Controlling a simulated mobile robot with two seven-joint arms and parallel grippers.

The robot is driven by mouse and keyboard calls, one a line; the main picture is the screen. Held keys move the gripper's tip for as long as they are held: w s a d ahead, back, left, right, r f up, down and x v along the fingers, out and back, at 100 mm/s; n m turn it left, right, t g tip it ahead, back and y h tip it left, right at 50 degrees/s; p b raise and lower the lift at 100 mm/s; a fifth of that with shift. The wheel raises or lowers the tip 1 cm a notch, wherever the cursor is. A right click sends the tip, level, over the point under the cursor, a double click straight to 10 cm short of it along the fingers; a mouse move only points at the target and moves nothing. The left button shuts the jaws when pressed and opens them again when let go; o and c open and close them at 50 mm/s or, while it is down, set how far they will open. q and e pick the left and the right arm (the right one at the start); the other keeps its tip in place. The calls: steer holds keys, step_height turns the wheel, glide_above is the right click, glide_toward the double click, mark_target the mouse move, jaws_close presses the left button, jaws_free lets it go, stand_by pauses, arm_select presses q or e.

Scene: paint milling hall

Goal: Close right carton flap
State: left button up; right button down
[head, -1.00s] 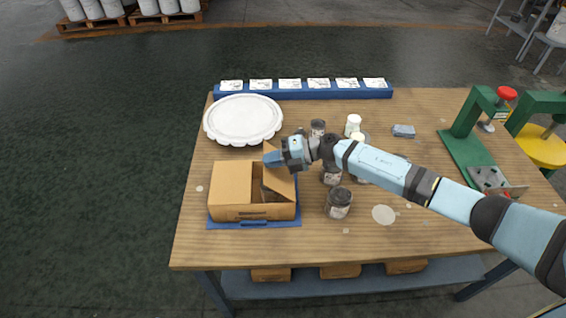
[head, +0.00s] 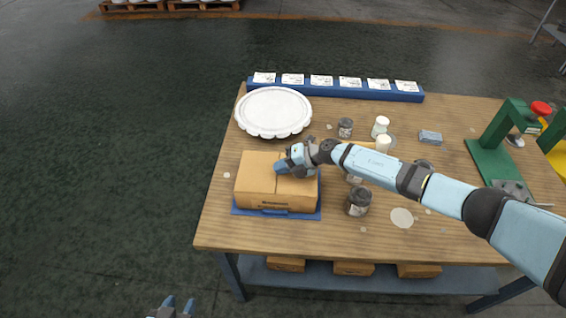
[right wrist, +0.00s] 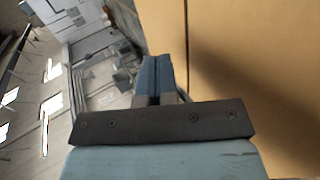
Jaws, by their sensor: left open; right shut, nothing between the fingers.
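The brown carton (head: 256,178) stands on a blue mat (head: 247,212) at the left of the table in the head view. Its left flap lies flat. Its right flap (head: 298,187) now lies flat or almost flat, level with the left one, with a thin seam between them. My right gripper (head: 281,167) is shut and empty at the carton top near this seam, and it hides the rear of the right flap. In the right wrist view its shut fingers (right wrist: 155,76) are beside the cardboard (right wrist: 250,70). My left gripper (head: 178,304) is open at the bottom edge, away from the table.
A white fluted dish (head: 273,111) lies behind the carton. A dark jar (head: 358,202) stands to its right, with more jars under and behind my right arm. A blue rack with labelled cards (head: 335,89) runs along the back edge. A green press (head: 492,150) stands at right.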

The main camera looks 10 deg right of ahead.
steer(key=shift+f, duration=0.1)
stand_by(0.3)
arm_select(q)
steer(key=shift+r, duration=0.15)
steer(key=shift+r+p, duration=0.75)
steer(key=shift+p, duration=0.05)
arm_select(e)
steer(key=shift+r, duration=0.85)
